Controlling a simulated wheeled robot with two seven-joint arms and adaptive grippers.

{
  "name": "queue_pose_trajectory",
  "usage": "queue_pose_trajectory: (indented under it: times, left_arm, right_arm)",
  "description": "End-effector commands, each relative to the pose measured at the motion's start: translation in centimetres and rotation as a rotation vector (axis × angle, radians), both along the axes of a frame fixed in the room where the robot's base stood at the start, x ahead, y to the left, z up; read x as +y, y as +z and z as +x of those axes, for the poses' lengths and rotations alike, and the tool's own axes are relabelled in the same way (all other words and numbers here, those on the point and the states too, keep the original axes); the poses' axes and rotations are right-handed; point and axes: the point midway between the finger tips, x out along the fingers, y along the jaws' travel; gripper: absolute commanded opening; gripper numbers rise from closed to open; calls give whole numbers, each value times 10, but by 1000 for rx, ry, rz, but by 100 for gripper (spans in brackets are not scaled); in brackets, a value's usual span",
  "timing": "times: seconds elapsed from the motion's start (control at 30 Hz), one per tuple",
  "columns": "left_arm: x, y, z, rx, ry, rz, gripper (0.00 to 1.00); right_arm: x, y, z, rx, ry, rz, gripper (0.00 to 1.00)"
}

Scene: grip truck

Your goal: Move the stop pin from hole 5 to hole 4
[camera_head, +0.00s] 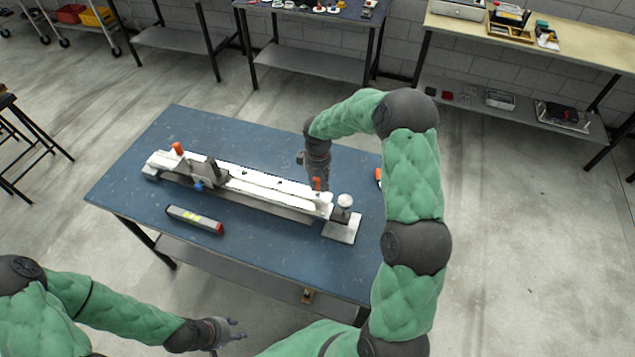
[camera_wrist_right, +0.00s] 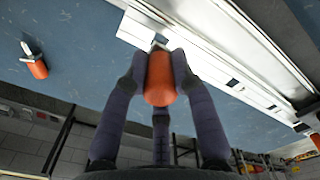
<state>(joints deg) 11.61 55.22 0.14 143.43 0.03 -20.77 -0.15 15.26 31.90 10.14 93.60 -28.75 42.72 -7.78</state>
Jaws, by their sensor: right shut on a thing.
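The white slotted rail (camera_head: 265,184) lies lengthwise on the blue table. An orange-headed pin (camera_head: 317,184) is at its right end. My right gripper (camera_head: 318,174) is there, and the right wrist view shows its fingers (camera_wrist_right: 160,85) closed around the orange head (camera_wrist_right: 160,82). The pin's lower end is mostly hidden, so I cannot tell whether it sits in a hole. Hole numbers are not readable. Another orange-headed piece (camera_head: 178,148) stands at the rail's left end. My left gripper (camera_head: 232,330) is open and empty, low in front of the table.
A dark upright block with a blue knob (camera_head: 198,185) sits on the rail. A grey bar with a red end (camera_head: 195,219) lies in front. A white-knobbed post (camera_head: 344,208) stands at the right end. A loose orange-handled piece (camera_wrist_right: 37,68) lies on the table (camera_head: 270,250).

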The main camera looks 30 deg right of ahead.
Motion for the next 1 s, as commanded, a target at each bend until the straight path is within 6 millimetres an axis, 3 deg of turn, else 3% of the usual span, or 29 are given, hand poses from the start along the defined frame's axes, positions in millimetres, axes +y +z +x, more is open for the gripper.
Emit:
queue_pose_trajectory:
  times: [1.0]
  left_arm:
    - [0,23,0,0,0,0,40]
  right_arm:
    - [0,36,0,0,0,0,3]
